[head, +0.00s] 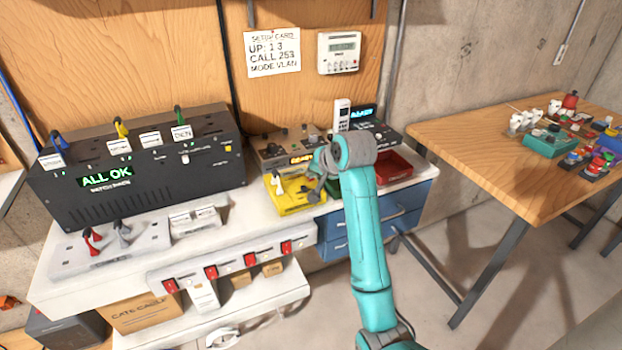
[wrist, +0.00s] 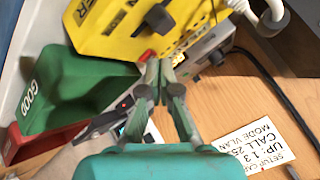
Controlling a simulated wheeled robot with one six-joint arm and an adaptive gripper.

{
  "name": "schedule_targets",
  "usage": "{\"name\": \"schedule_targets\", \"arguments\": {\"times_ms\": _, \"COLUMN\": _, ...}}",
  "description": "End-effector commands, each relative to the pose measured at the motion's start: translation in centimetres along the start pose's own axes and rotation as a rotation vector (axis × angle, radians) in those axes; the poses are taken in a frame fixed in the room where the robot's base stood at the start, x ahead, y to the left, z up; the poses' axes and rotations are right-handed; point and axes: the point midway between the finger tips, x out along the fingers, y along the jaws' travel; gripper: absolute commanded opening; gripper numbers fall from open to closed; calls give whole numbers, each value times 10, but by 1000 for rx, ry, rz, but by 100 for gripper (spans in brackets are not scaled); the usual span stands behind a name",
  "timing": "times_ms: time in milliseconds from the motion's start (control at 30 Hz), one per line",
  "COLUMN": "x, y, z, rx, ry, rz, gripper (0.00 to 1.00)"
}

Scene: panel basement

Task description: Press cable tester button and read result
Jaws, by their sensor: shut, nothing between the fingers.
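The yellow cable tester (head: 300,203) lies on the white bench in front of a grey device, with a white plug (head: 277,184) at its left end. In the wrist view the yellow tester (wrist: 100,22) fills the top and appears turned over, with part of its lettering and a dark knob (wrist: 160,18) showing. My gripper (head: 314,192) is shut and empty, its fingertips close over the tester's right part. In the wrist view my gripper (wrist: 163,68) points at the tester's edge below the knob; I cannot tell if it touches. No result on the tester is readable.
A grey device (head: 285,152) with an amber display stands behind the tester. A green tray (wrist: 75,95) marked GOOD and a red tray (head: 393,165) are beside it. A dark switch panel (head: 135,170) reading ALL OK stands left. A setup card (head: 272,52) hangs on the wall.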

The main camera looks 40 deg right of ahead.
Motion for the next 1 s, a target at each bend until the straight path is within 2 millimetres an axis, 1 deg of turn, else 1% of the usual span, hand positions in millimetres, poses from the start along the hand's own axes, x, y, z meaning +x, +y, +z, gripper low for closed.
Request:
{"name": "schedule_targets", "arguments": {"times_ms": 667, "x": 3, "y": 2, "z": 2, "rx": 0, "ry": -1, "rz": 0, "gripper": 0}}
{"name": "schedule_targets", "arguments": {"times_ms": 1000, "x": -5, "y": -4, "z": -4, "rx": -1, "ry": 2, "rz": -1, "gripper": 0}}
